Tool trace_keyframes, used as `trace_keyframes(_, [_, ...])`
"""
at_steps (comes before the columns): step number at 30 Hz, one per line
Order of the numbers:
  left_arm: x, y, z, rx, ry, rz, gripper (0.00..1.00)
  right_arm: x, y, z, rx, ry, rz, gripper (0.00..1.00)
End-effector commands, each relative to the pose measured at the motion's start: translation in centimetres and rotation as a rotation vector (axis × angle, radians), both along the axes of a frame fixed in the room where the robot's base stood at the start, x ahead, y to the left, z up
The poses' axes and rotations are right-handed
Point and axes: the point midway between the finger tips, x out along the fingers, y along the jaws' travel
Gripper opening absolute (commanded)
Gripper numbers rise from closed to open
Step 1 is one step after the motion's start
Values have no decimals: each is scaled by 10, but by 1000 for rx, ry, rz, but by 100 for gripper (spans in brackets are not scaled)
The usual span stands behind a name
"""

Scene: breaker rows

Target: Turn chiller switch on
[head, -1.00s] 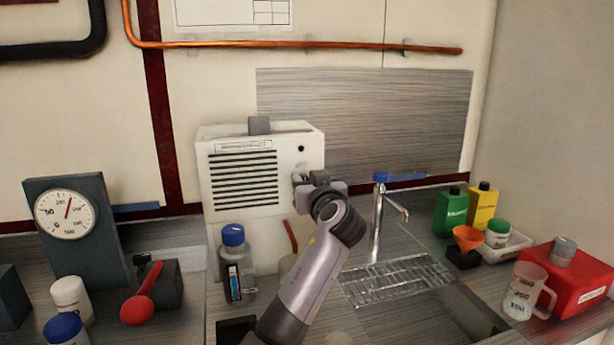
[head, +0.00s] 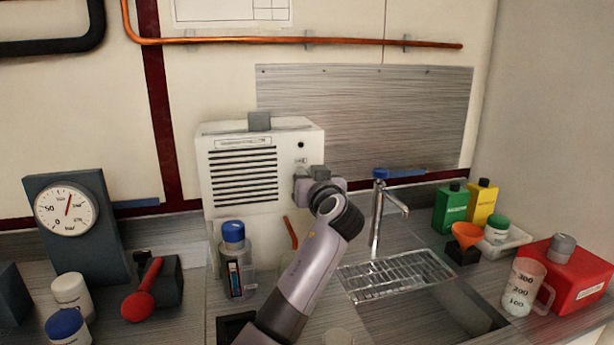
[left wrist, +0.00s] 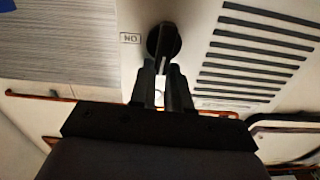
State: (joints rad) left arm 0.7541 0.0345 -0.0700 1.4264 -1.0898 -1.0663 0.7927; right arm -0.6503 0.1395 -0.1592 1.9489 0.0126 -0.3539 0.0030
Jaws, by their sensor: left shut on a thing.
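The chiller is the white box (head: 265,165) with black vent slots standing on the counter against the back wall. Its black round switch knob (left wrist: 164,36) with a raised bar shows in the left wrist view, beside a small "ON" label (left wrist: 130,38) that appears inverted there. The label also shows in the head view (head: 301,161). My left gripper (left wrist: 162,75) is shut on the knob's bar, one finger on each side. In the head view my left gripper (head: 302,180) is at the chiller's right front and hides the knob. My right gripper is not in view.
A blue-capped bottle (head: 235,262) stands close in front of the chiller, left of my arm. A faucet (head: 377,220) and wire rack (head: 395,275) are to the right. A gauge stand (head: 75,225) is at left; green and yellow bottles and a red can stand far right.

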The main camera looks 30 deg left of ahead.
Motion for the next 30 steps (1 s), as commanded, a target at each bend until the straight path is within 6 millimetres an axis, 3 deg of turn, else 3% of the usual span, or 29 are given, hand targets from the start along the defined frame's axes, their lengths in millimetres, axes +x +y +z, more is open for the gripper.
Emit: trace_keyframes(30, [14,-13,-11,588,691,-1,0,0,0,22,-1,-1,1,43])
